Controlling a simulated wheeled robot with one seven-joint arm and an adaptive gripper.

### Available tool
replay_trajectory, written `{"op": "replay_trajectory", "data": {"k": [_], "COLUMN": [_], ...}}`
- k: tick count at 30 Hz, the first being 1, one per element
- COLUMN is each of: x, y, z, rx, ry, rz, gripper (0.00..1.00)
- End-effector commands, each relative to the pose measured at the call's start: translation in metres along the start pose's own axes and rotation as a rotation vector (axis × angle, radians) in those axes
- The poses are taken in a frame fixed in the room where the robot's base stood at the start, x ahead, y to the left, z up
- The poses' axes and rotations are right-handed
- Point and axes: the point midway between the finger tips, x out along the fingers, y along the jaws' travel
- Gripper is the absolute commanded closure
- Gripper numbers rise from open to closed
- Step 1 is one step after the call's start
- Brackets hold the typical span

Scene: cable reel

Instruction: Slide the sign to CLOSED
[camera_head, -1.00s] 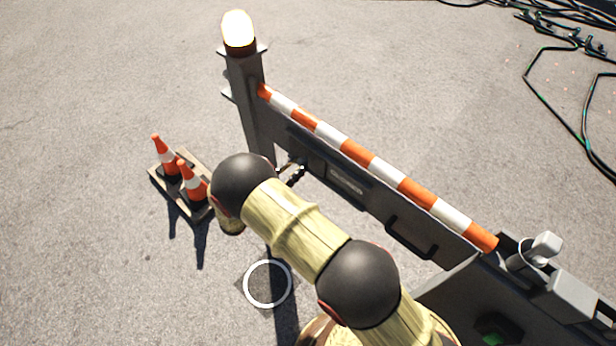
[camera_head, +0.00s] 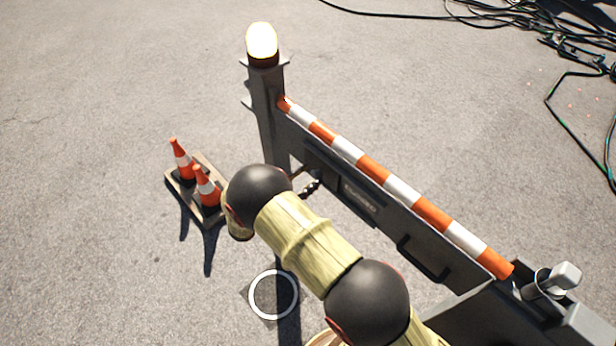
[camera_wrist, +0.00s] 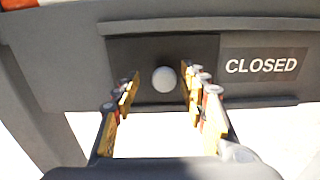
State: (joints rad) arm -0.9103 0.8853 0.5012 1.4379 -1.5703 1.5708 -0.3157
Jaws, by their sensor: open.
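The sign is a dark strip with the white word CLOSED (camera_wrist: 262,66) on the right in the wrist view. Left of the word is a plain dark plate (camera_wrist: 122,48) with a pale round knob (camera_wrist: 165,79). My gripper (camera_wrist: 160,88) is open, with one finger on each side of the knob; whether either finger touches it I cannot tell. In the head view the sign (camera_head: 361,197) is on the side of a grey barrier (camera_head: 400,222), its lettering too small to read.
An orange-and-white striped bar tops the barrier, with a lit lamp (camera_head: 262,42) on its far post. Two traffic cones (camera_head: 207,187) stand on a pallet to the left. A handle (camera_head: 422,258) sticks out nearer me. Cables (camera_head: 520,22) lie far right; open pavement surrounds.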

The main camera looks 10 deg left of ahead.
Motion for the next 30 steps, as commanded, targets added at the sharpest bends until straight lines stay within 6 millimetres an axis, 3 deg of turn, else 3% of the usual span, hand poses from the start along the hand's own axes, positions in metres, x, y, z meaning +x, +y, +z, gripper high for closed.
{"op": "replay_trajectory", "data": {"k": [8, 21, 30], "x": [-0.012, -0.095, -0.12], "y": [0.0, 0.001, 0.001], "z": [0.0, -0.001, 0.0], "rx": [-0.001, 0.0, 0.0], "ry": [0.0, 0.0, 0.0], "rz": [0.001, 0.003, 0.0], "gripper": [0.57, 0.57, 0.57]}}
